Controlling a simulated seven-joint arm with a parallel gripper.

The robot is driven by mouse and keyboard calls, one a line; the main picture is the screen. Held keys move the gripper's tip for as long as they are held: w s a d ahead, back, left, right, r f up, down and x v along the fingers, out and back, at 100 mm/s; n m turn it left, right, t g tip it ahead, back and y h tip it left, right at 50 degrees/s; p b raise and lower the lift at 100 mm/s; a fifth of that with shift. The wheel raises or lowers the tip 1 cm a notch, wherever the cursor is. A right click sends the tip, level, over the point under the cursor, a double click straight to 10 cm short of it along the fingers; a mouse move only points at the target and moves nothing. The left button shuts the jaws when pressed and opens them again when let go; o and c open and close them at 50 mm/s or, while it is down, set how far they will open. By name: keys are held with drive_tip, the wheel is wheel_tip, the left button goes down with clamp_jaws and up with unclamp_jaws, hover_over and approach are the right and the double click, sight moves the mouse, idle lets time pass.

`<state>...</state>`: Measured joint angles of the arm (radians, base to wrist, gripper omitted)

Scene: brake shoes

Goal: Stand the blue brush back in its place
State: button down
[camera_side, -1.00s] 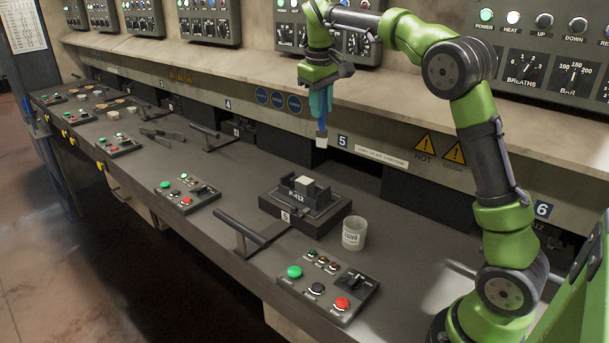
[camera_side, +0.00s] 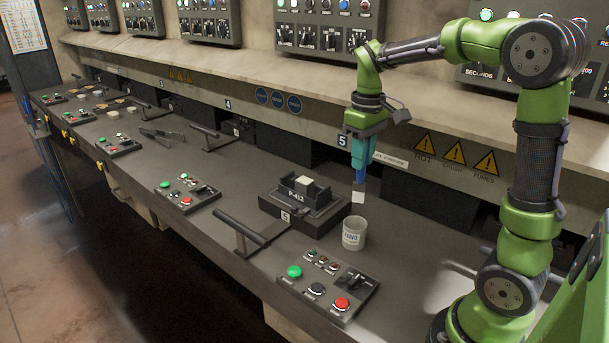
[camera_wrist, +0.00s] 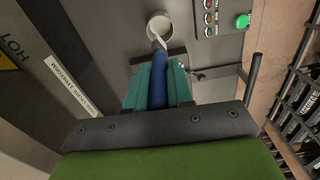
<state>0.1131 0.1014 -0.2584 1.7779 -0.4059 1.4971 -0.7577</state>
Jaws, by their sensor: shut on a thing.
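My gripper (camera_side: 361,160) has teal fingers and is shut on the blue brush (camera_side: 360,176). The brush hangs upright with its pale bristle end (camera_side: 358,196) down. It is just above the white cup (camera_side: 354,235), which stands on the bench. In the side view the bristle tip is above the cup's rim, apart from it. In the wrist view the blue handle (camera_wrist: 160,76) lies between the teal fingers (camera_wrist: 160,88), and the pale tip points toward the round cup (camera_wrist: 160,25). The cup's inside is mostly hidden in the side view.
A dark mould block marked P-412 (camera_side: 303,200) stands left of the cup. A button panel (camera_side: 328,285) sits in front of it, and a bar handle (camera_side: 245,232) lies to the left. A wall ledge with warning signs (camera_side: 455,152) runs behind.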

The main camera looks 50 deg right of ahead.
sight(360, 182)
drive_tip(key=shift+f, duration=4.9)
drive_tip(key=shift+c, duration=0.6)
unclamp_jaws()
drive_tip(key=shift+r, duration=4.55)
